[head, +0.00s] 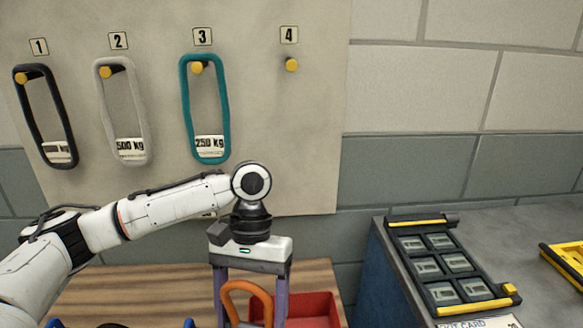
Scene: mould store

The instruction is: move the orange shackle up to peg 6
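The orange shackle (249,287) shows as a loop at the bottom edge of the head view; its lower part is cut off. My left gripper (251,300) points down over it, with its two purple-grey fingers wide apart, one on each side of the loop. The fingertips are below the frame, and no firm contact with the shackle is visible. My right gripper is not in view. Peg 6 cannot be made out. The pale board (270,130) shows pegs labelled 1 to 4, and my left arm hides part of its lower edge.
Black (65,130), grey (104,110) and teal (184,100) slings hang on pegs 1, 2 and 3. Peg 4 (291,65) is bare. A red tray (322,308) is on the wooden bench (130,282). A dark card rack (425,243) lies on the grey counter (510,235) at right.

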